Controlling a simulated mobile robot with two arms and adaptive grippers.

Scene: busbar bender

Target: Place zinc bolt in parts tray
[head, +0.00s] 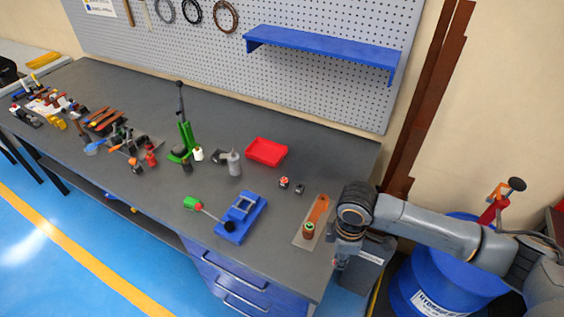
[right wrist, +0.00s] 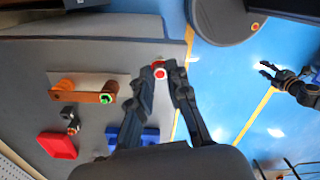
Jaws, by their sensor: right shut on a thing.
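The red parts tray (head: 266,152) sits on the grey bench, left of and behind my right gripper; it also shows at lower left in the right wrist view (right wrist: 57,146). My right gripper (head: 339,263) hangs by the bench's right front edge, right of the copper busbar. In the right wrist view its fingers (right wrist: 160,71) are shut on a small red and pale thing, apparently the zinc bolt (right wrist: 159,73); the fingers partly hide it. My left gripper (right wrist: 268,70) shows at the right of the wrist view, over the floor, its fingers apart and empty.
The copper busbar (head: 319,208) lies on a plate with a green-ringed part. Two small parts (head: 284,183) (head: 299,189) stand between it and the tray. A blue drum (head: 440,280) is beside the bench.

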